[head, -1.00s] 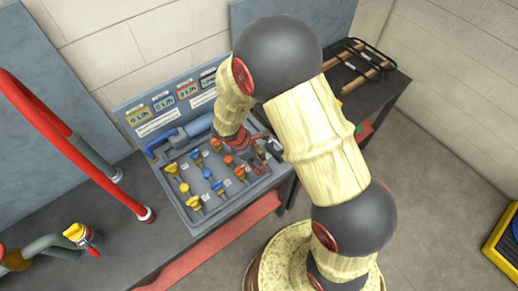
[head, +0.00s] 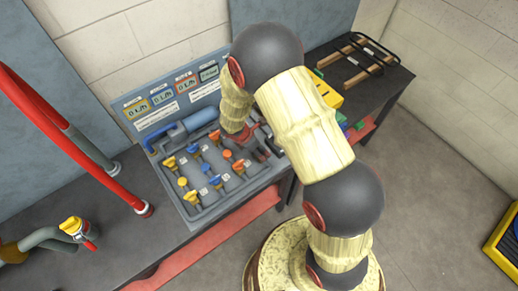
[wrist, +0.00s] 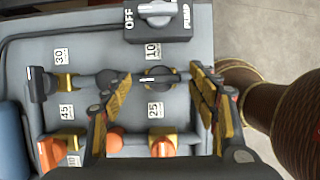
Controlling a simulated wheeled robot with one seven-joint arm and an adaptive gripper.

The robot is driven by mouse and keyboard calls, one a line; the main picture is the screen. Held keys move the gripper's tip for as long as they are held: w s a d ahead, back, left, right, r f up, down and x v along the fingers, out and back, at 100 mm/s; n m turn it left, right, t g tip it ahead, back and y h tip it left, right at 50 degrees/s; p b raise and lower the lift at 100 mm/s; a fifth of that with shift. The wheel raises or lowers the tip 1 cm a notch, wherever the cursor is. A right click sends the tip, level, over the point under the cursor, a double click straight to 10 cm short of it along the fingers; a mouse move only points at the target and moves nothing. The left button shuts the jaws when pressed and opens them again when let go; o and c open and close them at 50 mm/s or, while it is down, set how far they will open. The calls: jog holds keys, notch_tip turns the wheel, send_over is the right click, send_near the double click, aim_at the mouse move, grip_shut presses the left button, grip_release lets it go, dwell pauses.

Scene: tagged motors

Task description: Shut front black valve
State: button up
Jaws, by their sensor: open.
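In the wrist view a black valve (wrist: 160,78) tagged 10 has its handle lying along the pipe, between the fingers of my gripper (wrist: 163,78). The fingers are open on both sides of it, and I see no clear contact. A second black valve (wrist: 38,84) tagged 30 stands farther left, its handle turned across the pipe. In the head view my wrist covers much of the right end of the valve panel (head: 193,215), so the black valves and the fingertips are hard to make out there.
Orange valves (wrist: 162,148) lie beside the black row, one close to the fingers. A grey PUMP knob (wrist: 158,14) on a dark box stands beyond. Yellow valves (head: 193,197) and blue valves (head: 215,182) fill the panel's left. A red pipe (head: 75,140) arches over the bench at left.

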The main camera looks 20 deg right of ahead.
jog(key=shift+d+f, duration=0.1)
jog(key=shift+f, duration=0.1)
jog(key=shift+c, duration=0.7)
jog(key=c, duration=1)
